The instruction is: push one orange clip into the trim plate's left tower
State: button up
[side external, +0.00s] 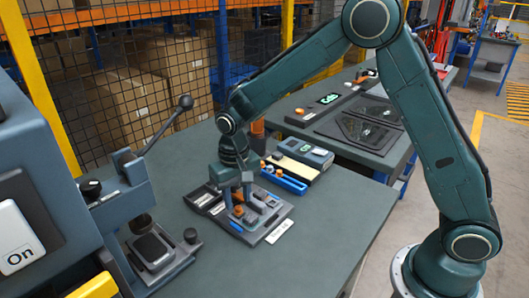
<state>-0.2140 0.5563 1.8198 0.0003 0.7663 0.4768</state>
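My gripper (238,199) points down over a dark fixture tray (277,212) on the table.
A lever press (152,250) stands at the left, beside a large machine (40,200). A white label (279,231) lies at the fixture's front. The table's front right is clear.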

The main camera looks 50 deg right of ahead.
notch_tip(320, 180, up, 12)
jog(key=shift+f, duration=0.25)
dwell(0.8)
jog(key=s+d+r+n+t, duration=0.1)
jog(key=s+d+r, duration=0.25)
jog(key=s, duration=0.25)
jog(key=s+d+r+t, duration=0.2)
jog(key=s+d+r, duration=0.1)
jog(key=s+r, duration=0.3)
jog(key=s+d+f+n+t, duration=0.1)
jog(key=s+d+n+t, duration=0.1)
jog(key=s, duration=1.2)
jog(key=shift+s+d+f+t, duration=0.3)
jog(key=shift+s+d, duration=0.05)
jog(key=shift+d, duration=0.25)
